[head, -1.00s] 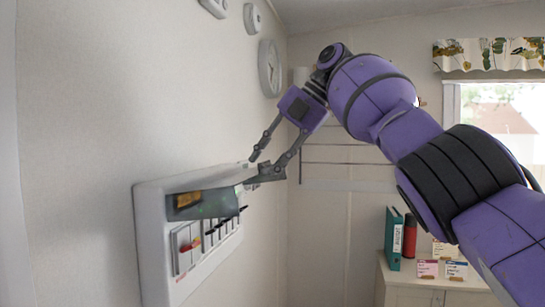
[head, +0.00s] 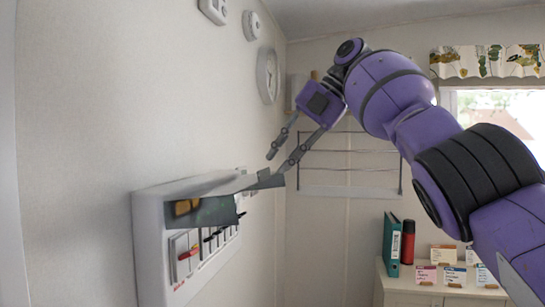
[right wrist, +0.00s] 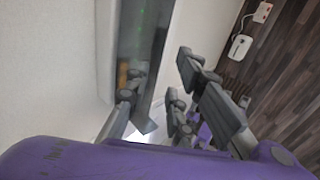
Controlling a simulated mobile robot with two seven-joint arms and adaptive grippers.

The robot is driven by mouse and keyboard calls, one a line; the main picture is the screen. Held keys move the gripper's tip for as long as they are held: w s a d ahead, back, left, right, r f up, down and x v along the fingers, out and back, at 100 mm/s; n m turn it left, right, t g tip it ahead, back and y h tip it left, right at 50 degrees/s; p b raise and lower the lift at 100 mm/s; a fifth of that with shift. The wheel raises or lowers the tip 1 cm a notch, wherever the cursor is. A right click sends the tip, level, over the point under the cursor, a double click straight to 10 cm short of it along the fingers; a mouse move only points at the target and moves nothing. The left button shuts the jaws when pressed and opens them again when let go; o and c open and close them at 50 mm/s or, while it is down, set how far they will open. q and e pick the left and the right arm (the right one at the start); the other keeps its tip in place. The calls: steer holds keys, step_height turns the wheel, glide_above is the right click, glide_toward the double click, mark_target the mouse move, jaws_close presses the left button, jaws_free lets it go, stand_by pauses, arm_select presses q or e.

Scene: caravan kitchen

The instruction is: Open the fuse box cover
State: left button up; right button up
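The white fuse box (head: 150,245) is fixed to the left wall. Its grey see-through cover (head: 205,211) is swung up and outward from the top of the box, with the switches (head: 188,250) exposed below. My right gripper (head: 271,168) is at the cover's outer right end, its fingers spread apart. The lower fingertip meets or overlaps the cover's edge; I cannot tell whether it touches. In the right wrist view the cover (right wrist: 150,60) runs beside the spread fingers. My left gripper is out of view.
A wall clock (head: 267,75) hangs above the box. A wire rack (head: 350,165) is on the back wall. A cabinet (head: 425,290) at lower right holds a green binder (head: 391,243), a red cylinder (head: 408,242) and small cards. The space right of the box is clear.

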steer(key=s+d, duration=0.2)
steer(key=d, duration=0.8)
steer(key=shift+a, duration=0.1)
